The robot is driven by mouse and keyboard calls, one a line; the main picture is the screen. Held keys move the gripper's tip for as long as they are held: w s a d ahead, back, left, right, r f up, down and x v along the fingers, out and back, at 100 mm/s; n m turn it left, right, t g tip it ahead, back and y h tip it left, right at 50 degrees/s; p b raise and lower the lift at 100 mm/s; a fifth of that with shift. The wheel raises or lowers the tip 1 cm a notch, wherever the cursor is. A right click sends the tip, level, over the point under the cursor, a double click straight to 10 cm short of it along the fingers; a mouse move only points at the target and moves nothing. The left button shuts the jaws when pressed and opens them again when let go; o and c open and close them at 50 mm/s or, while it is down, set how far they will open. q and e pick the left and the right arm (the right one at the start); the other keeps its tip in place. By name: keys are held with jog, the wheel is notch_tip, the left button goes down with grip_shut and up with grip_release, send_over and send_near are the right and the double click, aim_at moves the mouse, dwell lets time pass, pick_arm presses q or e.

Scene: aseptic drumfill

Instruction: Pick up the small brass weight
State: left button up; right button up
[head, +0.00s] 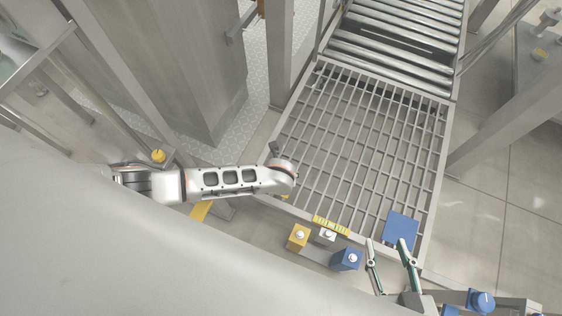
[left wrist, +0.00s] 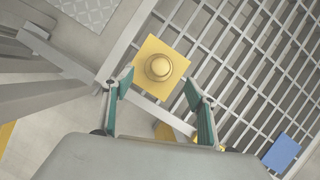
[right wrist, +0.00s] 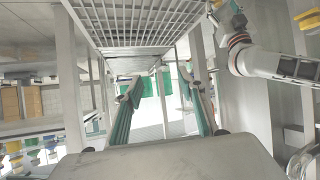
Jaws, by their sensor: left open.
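The small brass weight (left wrist: 158,67), round with a domed knob, sits on a yellow square pad (left wrist: 178,88) at the grating's edge in the left wrist view. My left gripper (left wrist: 158,84) is open, its green-padded fingers apart on either side of the pad's near part. The weight is between and just beyond the fingertips, apart from them. In the head view my left arm hides the weight and the left gripper. My right gripper (head: 386,241) is open and empty by the grating's near right corner; the right wrist view also shows its spread fingers (right wrist: 160,79).
A blue square pad (head: 402,229) lies on the grating (head: 350,150). A yellow box (head: 298,236), a blue box (head: 346,259) and a yellow strip (head: 331,226) stand along its near edge. A roller conveyor (head: 395,45) lies beyond. Metal posts (head: 281,55) flank the grating.

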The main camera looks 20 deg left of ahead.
pick_arm(q)
jog(key=b+x, duration=0.1)
jog(key=x, duration=0.1)
jog(key=b+x, duration=0.1)
jog(key=x, duration=0.1)
jog(key=s+b+x, duration=0.1)
jog(key=x, duration=0.1)
jog(key=shift+w+a+f+b, duration=0.15)
jog(key=shift+f+b, duration=0.15)
jog(key=shift+f, duration=0.15)
jog(key=shift+w+f, duration=0.2)
jog(key=shift+w, duration=0.05)
jog(key=shift+w+a, duration=0.1)
jog(key=shift+w, duration=0.05)
jog(key=shift+w+r, duration=0.2)
grip_shut()
pick_arm(e)
jog(key=shift+m+t+y, duration=0.4)
jog(key=shift+m, duration=0.3)
jog(key=a+r, duration=0.1)
jog(key=w+a+r, duration=0.1)
jog(key=a, duration=0.1)
jog(key=shift+w+a, duration=0.1)
jog(key=shift+w, duration=0.05)
